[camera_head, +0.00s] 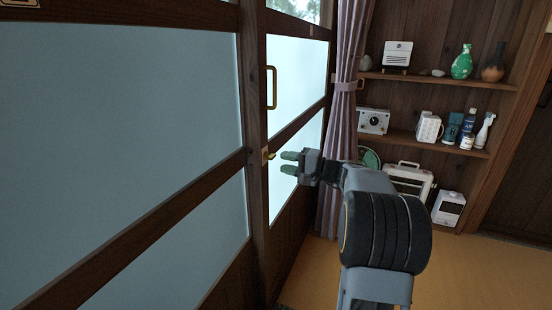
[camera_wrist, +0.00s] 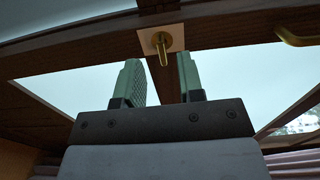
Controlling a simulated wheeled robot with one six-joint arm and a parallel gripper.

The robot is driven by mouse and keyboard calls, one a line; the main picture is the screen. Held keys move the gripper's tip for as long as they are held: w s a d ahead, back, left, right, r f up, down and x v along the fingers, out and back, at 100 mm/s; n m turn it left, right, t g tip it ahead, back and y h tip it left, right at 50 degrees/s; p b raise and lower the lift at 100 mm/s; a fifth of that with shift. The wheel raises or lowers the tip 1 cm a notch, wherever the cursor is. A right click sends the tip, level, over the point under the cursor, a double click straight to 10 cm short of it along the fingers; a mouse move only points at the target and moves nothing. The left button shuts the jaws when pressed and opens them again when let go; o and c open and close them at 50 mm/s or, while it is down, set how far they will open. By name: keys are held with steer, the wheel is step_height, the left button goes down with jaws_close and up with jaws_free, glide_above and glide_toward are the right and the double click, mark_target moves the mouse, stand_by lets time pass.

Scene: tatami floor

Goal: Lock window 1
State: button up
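The window is a dark wooden frame with frosted panes (camera_head: 110,120). A small brass lock (camera_head: 268,154) sits on a pale plate on the upright where the panels meet. In the wrist view the brass lock (camera_wrist: 160,46) sticks out from its plate, beyond and between the fingertips. My gripper (camera_head: 287,163) is just right of the lock in the head view, its two green fingers parted. In the wrist view my gripper (camera_wrist: 160,75) is open with nothing between the fingers. The fingers appear apart from the lock.
A brass pull handle (camera_head: 271,88) is on the panel above the lock; it also shows in the wrist view (camera_wrist: 298,36). A purple curtain (camera_head: 345,90) hangs to the right. Shelves (camera_head: 430,80) with several goods stand behind. The tatami floor (camera_head: 330,275) is bare near the window.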

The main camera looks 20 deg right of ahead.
steer(key=p+v, duration=0.1)
steer(key=v, duration=0.7)
steer(key=shift+s+d+p, duration=0.25)
steer(key=shift+d+p, duration=0.05)
